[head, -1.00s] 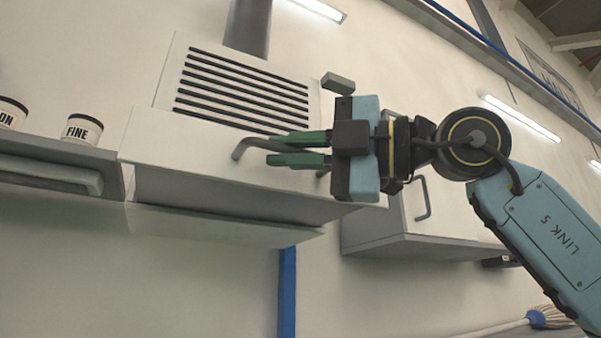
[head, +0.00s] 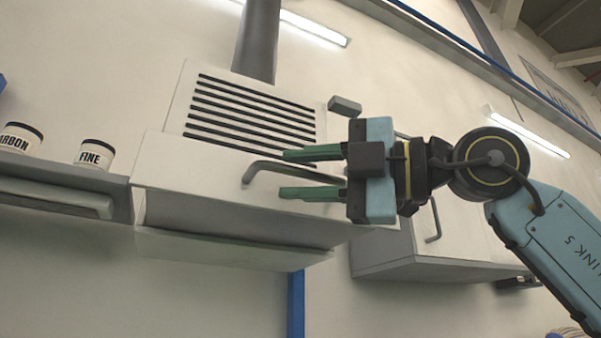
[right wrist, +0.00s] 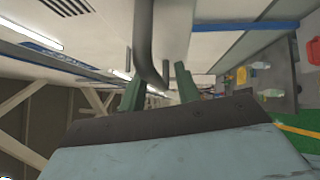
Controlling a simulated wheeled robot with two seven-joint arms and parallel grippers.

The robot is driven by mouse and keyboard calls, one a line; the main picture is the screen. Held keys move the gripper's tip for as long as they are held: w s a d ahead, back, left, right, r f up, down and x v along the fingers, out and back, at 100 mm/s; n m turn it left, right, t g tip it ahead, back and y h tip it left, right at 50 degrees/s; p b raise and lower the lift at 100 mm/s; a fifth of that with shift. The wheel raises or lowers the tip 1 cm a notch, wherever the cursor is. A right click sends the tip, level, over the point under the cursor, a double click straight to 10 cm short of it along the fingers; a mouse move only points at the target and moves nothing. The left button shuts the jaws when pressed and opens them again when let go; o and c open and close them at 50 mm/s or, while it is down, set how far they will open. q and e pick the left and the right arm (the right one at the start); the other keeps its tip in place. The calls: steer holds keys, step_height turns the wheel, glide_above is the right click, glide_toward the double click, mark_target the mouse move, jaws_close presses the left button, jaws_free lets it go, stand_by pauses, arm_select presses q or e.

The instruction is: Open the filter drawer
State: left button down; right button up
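The filter drawer (head: 195,165) is the white front below the black-slotted vent panel, with its grey underside showing. I cannot tell how far it stands out. Its grey bar handle (head: 256,172) runs across the right part of the front. My right gripper (head: 283,173) comes in from the right with its green fingers open, one above and one below the handle bar. There are gaps on both sides of the bar. In the right wrist view the handle (right wrist: 145,45) reaches between the two fingers. My left gripper is not in view.
Tubs labelled CARBON (head: 20,139) and FINE (head: 94,156) stand on a grey shelf (head: 60,177) at left. A white cabinet (head: 455,240) with a grey handle is behind my right arm. A grey duct (head: 257,40) rises above the vent panel. A blue post (head: 296,305) stands below.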

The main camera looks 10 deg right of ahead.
steer(key=b+v, duration=0.2)
steer(key=v, duration=1.1)
steer(key=shift+b, duration=0.35)
steer(key=shift+a+f, duration=0.1)
